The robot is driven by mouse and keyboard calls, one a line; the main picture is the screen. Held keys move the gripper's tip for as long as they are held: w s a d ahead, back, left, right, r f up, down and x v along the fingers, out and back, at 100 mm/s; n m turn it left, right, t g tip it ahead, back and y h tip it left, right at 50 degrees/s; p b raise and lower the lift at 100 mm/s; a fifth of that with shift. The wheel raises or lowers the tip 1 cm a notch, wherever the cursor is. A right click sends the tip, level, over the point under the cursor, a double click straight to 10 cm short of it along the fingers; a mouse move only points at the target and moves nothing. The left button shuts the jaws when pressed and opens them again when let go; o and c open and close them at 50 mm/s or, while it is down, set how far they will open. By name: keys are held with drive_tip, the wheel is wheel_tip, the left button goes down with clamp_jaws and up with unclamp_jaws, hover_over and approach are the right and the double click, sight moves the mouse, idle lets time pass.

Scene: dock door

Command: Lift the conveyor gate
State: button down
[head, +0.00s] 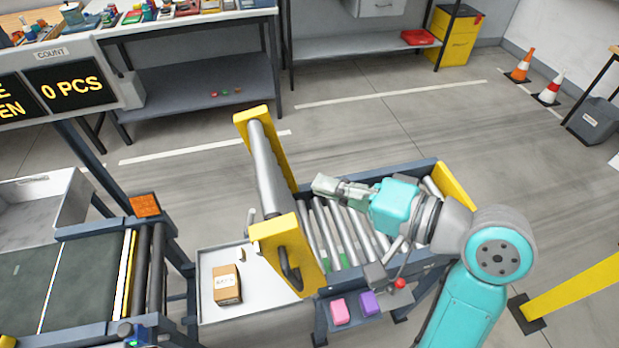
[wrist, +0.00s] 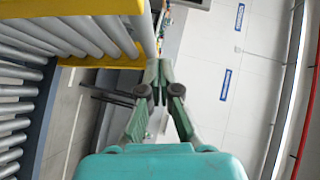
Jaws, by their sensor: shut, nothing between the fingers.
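The conveyor gate (head: 267,170) is a roller section with yellow side plates. In the head view it stands raised steeply at the left end of the roller conveyor (head: 345,228). A dark curved handle (head: 290,270) shows on its near yellow plate. My gripper (head: 320,186) is shut and empty, just right of the gate and above the conveyor rollers. I cannot tell whether it touches the gate. In the wrist view the shut fingertips (wrist: 160,68) lie beside the yellow edge of a roller section (wrist: 75,60), which looks like the gate.
A belt conveyor (head: 75,280) lies left of the gap. A tray (head: 255,305) below the gap holds a cardboard box (head: 227,284). A pink block (head: 340,311) and a purple block (head: 369,303) sit at the conveyor's near side. A sign (head: 75,85) reads 0 PCS.

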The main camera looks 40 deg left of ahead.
drive_tip(key=shift+d+r, duration=0.1)
drive_tip(key=shift+d, duration=0.2)
